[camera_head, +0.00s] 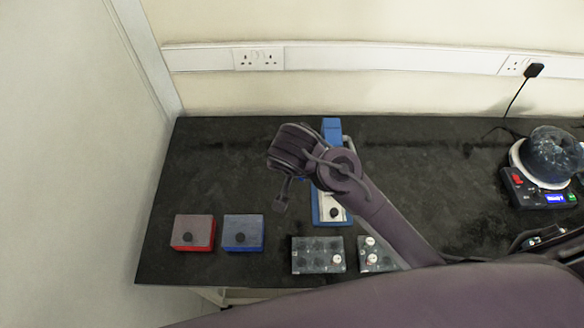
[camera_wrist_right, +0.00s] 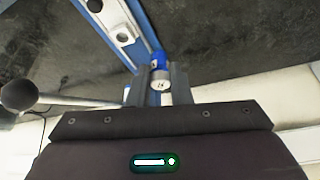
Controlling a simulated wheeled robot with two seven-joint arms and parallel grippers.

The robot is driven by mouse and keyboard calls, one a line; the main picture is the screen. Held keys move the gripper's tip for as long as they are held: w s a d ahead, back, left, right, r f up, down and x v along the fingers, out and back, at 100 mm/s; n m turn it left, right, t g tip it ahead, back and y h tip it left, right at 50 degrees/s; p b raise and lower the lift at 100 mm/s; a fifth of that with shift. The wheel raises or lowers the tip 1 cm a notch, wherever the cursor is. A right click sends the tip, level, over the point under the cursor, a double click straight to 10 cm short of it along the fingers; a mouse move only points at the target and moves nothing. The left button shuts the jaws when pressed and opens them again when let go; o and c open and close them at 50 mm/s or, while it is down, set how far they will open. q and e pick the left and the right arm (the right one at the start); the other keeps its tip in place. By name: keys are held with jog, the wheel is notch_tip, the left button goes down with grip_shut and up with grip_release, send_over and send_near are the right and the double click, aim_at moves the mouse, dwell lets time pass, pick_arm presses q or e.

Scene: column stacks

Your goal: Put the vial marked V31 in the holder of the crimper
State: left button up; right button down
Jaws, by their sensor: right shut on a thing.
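My right gripper (camera_wrist_right: 162,82) is shut on a vial (camera_wrist_right: 160,83), whose pale round top faces the wrist camera. The mark on it is too small to read surely. In the head view this gripper (camera_head: 281,204) hangs left of the crimper (camera_head: 331,128), and the vial cannot be made out. The crimper is blue with a pale plate, partly hidden behind my right arm. Its round holder (camera_head: 333,213) sits on the front of the base. The wrist view shows the base with a round fitting (camera_wrist_right: 124,37), apart from the vial. My left gripper is out of view.
A red box (camera_head: 194,233) and a blue box (camera_head: 243,234) stand front left. Two racks (camera_head: 318,256) (camera_head: 372,256) with a few white-topped vials stand at the front. A domed device (camera_head: 541,187) is at right. The crimper's lever knob (camera_wrist_right: 18,95) lies near my gripper. The left back table is clear.

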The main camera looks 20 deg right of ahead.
jog(key=shift+w+d+f+m+g+h, duration=0.25)
jog(key=shift+d+f+m+g+h, duration=0.1)
jog(key=shift+d+f+m, duration=1.05)
jog(key=shift+w+d+f+m+g+h, duration=0.3)
jog(key=shift+d+f+m, duration=0.65)
jog(key=shift+d+f, duration=0.85)
jog(key=shift+w+d+f+m+g+h, duration=0.3)
jog(key=shift+d+f+m, duration=0.95)
jog(key=shift+f, duration=0.55)
jog(key=shift+s+a+f, duration=0.1)
jog(key=shift+s, duration=0.1)
jog(key=shift+f+b, duration=0.45)
jog(key=shift+f, duration=0.1)
jog(key=shift+f, duration=0.4)
jog(key=c, duration=0.9)
grip_release()
